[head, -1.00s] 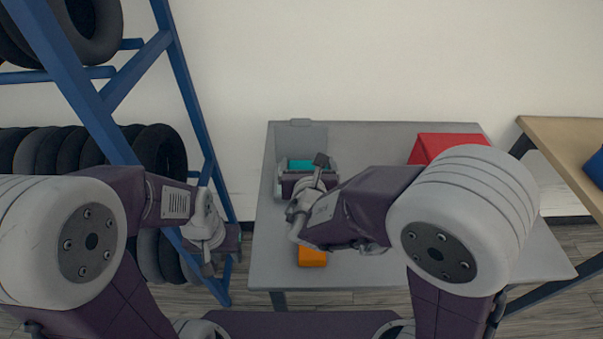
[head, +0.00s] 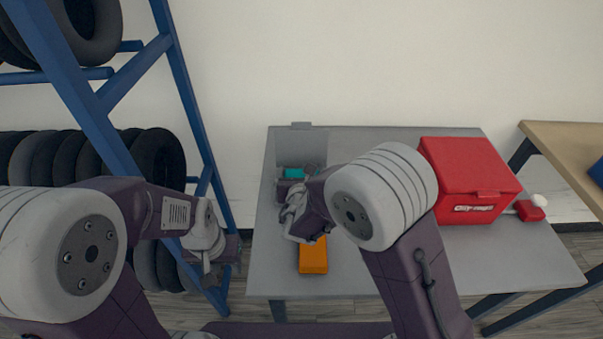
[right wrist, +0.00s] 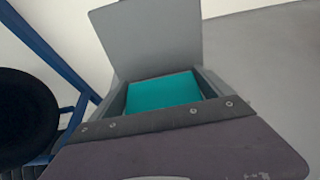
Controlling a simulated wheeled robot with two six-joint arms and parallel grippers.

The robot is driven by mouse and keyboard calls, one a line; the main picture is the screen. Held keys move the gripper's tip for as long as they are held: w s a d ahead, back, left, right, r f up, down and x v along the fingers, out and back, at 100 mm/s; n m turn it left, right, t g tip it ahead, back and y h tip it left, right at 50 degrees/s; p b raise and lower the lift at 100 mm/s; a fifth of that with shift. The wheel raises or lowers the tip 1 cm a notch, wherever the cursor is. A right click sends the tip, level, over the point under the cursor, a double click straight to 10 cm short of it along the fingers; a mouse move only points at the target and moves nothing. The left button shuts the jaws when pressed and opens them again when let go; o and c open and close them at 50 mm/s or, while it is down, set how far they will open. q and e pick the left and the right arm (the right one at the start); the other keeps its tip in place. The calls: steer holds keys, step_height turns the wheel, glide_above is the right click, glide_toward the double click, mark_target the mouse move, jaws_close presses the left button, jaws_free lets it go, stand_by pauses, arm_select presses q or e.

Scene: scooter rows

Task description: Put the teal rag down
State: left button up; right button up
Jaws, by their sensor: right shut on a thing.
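The teal rag (head: 294,173) is a small flat-topped teal block near the back left of the grey table (head: 400,262). In the right wrist view the teal rag (right wrist: 162,92) lies between the grey fingers of my right gripper (right wrist: 160,88), which is shut on it. In the head view my right gripper (head: 290,182) is partly hidden by its own wrist. A grey flat panel (head: 300,143) with a small tab is just behind the rag; whether they touch is unclear. My left gripper (head: 235,248) hangs beside the blue rack, its jaws unclear.
An orange block (head: 313,257) lies on the table in front of my right gripper. A red box (head: 468,180) stands at the right, with a small red and white item (head: 531,209) beside it. A blue rack (head: 180,80) with tyres is on the left. The table's front middle is clear.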

steer(key=shift+f, duration=0.2)
steer(key=o, duration=1.1)
steer(key=shift+r, duration=0.2)
steer(key=shift+s+r, duration=0.2)
steer(key=shift+s, duration=0.05)
steer(key=p+v, duration=0.1)
steer(key=v, duration=1)
steer(key=shift+s+r+p, duration=0.1)
steer(key=shift+s+p, duration=0.15)
steer(key=shift+p, duration=0.15)
